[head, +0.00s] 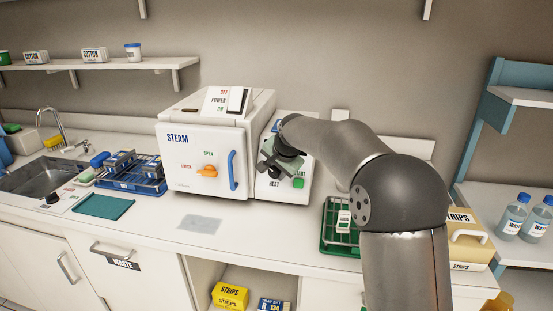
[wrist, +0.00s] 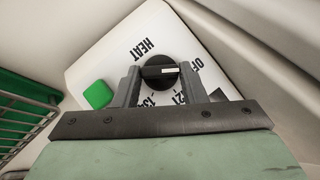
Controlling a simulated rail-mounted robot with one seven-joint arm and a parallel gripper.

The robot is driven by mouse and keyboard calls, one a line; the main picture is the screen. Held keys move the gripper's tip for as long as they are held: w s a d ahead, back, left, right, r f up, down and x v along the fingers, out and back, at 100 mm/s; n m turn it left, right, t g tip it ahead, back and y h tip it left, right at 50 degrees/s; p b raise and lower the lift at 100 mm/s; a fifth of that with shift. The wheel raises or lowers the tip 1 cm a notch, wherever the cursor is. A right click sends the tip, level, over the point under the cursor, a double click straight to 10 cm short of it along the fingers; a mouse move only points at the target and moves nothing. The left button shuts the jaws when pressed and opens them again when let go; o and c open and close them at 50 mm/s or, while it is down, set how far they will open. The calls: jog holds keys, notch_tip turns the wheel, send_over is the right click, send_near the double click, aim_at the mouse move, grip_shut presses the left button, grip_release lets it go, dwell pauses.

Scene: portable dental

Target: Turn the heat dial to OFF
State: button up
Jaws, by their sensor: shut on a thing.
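The heat dial (wrist: 158,74) is a round black knob with a white pointer mark on a white sloped panel (wrist: 105,62). In the wrist view the mark points right, toward the OFF label (wrist: 196,66). The 121 label and a partly hidden 13- label lie below the knob. My gripper (wrist: 160,78) is shut on the dial, one grey finger on each side. In the head view my gripper (head: 280,163) is at the panel right of the STEAM box and hides the dial.
A green button (wrist: 97,95) sits beside the dial on the panel. The white STEAM box (head: 197,160) with orange knob and blue handle stands close left. A green rack (head: 338,235) is to the right. The counter in front holds a flat grey sheet (head: 200,222).

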jog(key=shift+n+h+p, duration=0.3)
jog(key=shift+n+p, duration=0.1)
jog(key=shift+p, duration=0.1)
jog(key=o, duration=1)
jog(key=shift+c, duration=0.2)
jog(key=shift+r, duration=0.1)
jog(key=v, duration=1.7)
jog(key=shift+r+b, duration=0.2)
jog(key=shift+b, duration=0.15)
jog(key=shift+w, duration=0.1)
